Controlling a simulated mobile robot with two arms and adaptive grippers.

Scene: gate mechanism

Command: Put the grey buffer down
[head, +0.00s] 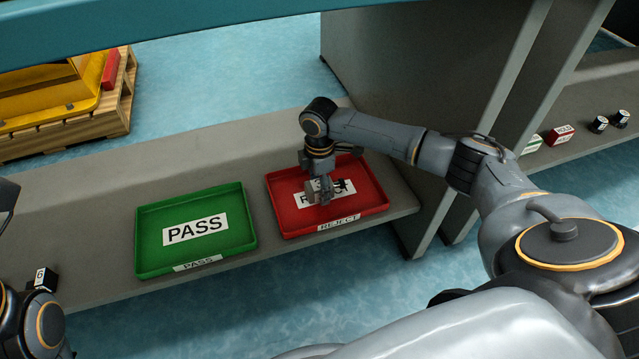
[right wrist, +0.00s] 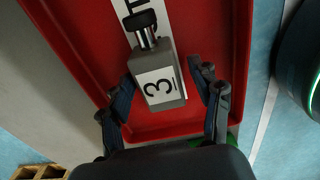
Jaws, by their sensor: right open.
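The grey buffer (right wrist: 172,66), a grey block with a white label "3" and a black-capped metal plunger, shows in the right wrist view over the red REJECT tray (head: 378,204). My right gripper (head: 324,197) is low over that tray in the head view. Its fingers are open on either side of the buffer, with a visible gap at least on the right. Whether the buffer rests fully on the tray floor is hard to tell.
The green PASS tray (head: 150,252) stands empty left of the red tray on the grey bench (head: 90,205). A small block labelled 6 (head: 42,279) is at the lower left. Small blocks (head: 560,134) and dark cylinders (head: 599,124) sit on the right shelf.

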